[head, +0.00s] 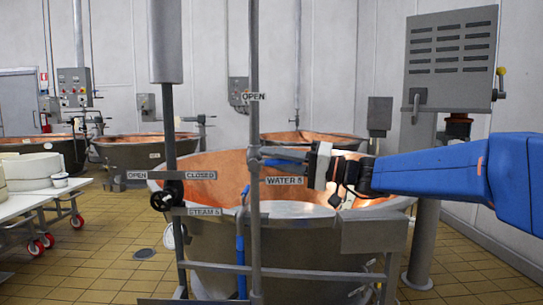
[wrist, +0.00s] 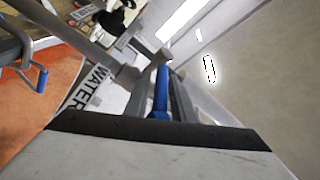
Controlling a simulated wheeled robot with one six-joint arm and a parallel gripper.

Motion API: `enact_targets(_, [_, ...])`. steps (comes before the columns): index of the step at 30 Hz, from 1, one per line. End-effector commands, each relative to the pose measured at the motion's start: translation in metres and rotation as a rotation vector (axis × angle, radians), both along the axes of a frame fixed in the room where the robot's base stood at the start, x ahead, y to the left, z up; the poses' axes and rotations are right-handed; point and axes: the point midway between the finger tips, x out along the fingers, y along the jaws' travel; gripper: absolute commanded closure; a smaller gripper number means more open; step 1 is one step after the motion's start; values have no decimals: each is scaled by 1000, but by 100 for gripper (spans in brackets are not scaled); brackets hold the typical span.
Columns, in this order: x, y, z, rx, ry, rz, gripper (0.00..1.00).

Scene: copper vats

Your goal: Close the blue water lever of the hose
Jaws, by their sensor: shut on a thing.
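The blue water lever (head: 284,163) sticks out to the right from the upright grey pipe (head: 255,130), above a "WATER 5" sign (head: 284,181). It lies roughly level in the head view. My gripper (head: 272,154) reaches in from the right, its grey fingers shut on the lever and hiding part of it. In the wrist view the blue lever (wrist: 160,90) lies alongside the grey fingers (wrist: 178,98), with the "WATER" sign (wrist: 88,85) to the left. An "OPEN" sign (head: 254,96) is higher on the pipe.
A large copper vat (head: 220,168) stands behind the pipe. A black handwheel (head: 167,195) sits left, near "OPEN", "CLOSED" and "STEAM 5" signs. A blue hose (head: 240,250) hangs in front of the vat. A white table (head: 50,198) is at left; tiled floor lies between.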

Motion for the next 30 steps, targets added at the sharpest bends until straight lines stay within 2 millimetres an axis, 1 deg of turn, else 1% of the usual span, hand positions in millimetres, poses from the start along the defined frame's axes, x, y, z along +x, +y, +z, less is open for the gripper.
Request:
enact_targets(1, [0, 0, -3, 22, 3, 1, 100])
enact_targets(9, [0, 0, -6, 96, -1, 2, 100])
enact_targets(23, [0, 0, -7, 108, 0, 2, 100])
enact_targets(24, [0, 0, -8, 108, 0, 3, 75])
enact_targets(25, [0, 0, -8, 108, 1, 3, 68])
enact_targets(30, [0, 0, -7, 109, -2, 3, 68])
